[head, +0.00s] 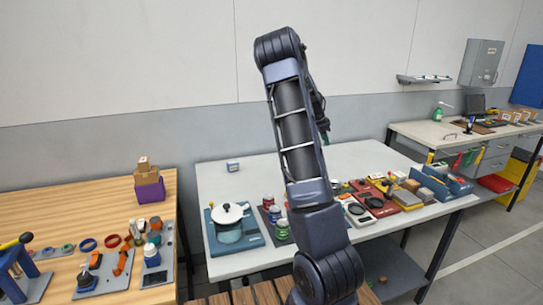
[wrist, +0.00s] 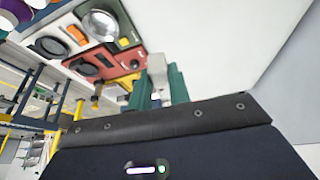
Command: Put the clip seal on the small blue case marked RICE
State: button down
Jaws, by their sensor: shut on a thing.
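A small pale blue-grey case (head: 232,166) with a dark marking stands alone near the back left of the grey table. Its label is too small to read, so I cannot confirm RICE. My gripper shows in the wrist view, with two green fingers (wrist: 159,92) shut on a light grey piece (wrist: 156,68). The piece looks like the clip seal, though its shape is partly hidden. In the head view my arm stands in front of the table and hides most of the gripper, with a bit of green showing at its right edge. The gripper is apart from the small case, to its right.
The grey table (head: 270,175) has clear room at the back around the small case. A white-lidded pot (head: 228,232), jars and red and grey fixtures line its front. A wooden table (head: 95,205) with a purple box (head: 150,190) stands at left.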

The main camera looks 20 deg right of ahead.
jog(key=w+a+r+n, duration=0.1)
jog(key=w+a+n, duration=0.1)
jog(key=w+a, duration=0.55)
notch_tip(320, 180, up, 4)
jog(key=n+t+y, duration=0.1)
jog(key=n+t, duration=0.3)
jog(key=n, duration=0.4)
send_over(234, 162)
jog(key=a, duration=0.1)
jog(key=f, duration=1.9)
jog(key=shift+s+a+f, duration=0.1)
jog(key=shift+s+f, duration=0.2)
jog(key=shift+f, duration=0.1)
jog(key=c, duration=1.3)
grip_release()
